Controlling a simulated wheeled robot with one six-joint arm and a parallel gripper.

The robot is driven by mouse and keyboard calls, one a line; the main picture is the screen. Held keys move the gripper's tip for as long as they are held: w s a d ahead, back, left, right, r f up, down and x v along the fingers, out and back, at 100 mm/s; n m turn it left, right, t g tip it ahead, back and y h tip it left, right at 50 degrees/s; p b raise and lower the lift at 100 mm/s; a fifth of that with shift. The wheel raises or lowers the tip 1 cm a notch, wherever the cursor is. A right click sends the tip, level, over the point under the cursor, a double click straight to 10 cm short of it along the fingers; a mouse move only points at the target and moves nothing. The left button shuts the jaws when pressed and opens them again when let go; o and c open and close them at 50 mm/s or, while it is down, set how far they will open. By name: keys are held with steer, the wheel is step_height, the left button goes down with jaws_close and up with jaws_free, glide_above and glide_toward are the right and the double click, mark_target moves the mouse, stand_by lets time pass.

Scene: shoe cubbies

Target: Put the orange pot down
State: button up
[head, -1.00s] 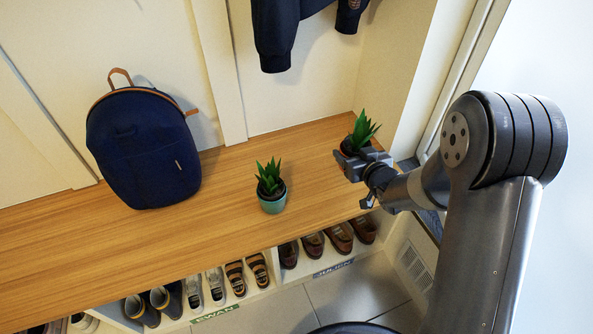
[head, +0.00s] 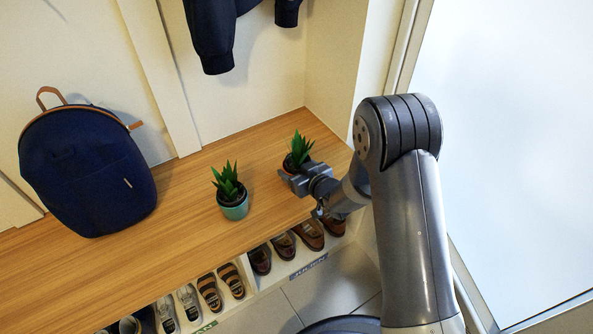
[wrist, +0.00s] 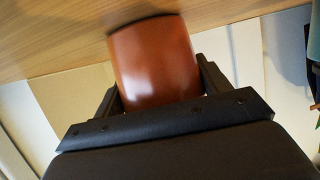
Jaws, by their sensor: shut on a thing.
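The orange pot (wrist: 153,62) is between the two fingers of my gripper (wrist: 158,88) in the wrist view, which is shut on it. In the head view my gripper (head: 296,180) is at the right part of the wooden bench (head: 170,250), and the green plant (head: 299,148) of the orange pot rises above the fingers. The pot itself is mostly hidden there by the gripper. I cannot tell whether its base touches the bench.
A teal pot (head: 235,210) with a similar plant stands on the bench left of my gripper. A navy backpack (head: 88,165) stands farther left. A dark jacket (head: 215,40) hangs above. Several shoes (head: 282,246) sit in cubbies below. The bench between backpack and teal pot is clear.

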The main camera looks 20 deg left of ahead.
steer(key=shift+r, duration=0.15)
steer(key=shift+f, duration=0.25)
steer(key=o, duration=1)
steer(key=shift+o, duration=0.2)
steer(key=shift+r, duration=0.15)
steer(key=shift+d+r, duration=0.15)
steer(key=p+v, duration=0.2)
steer(key=v, duration=0.9)
steer(key=shift+s+d+r, duration=0.1)
steer(key=shift+s+d, duration=0.15)
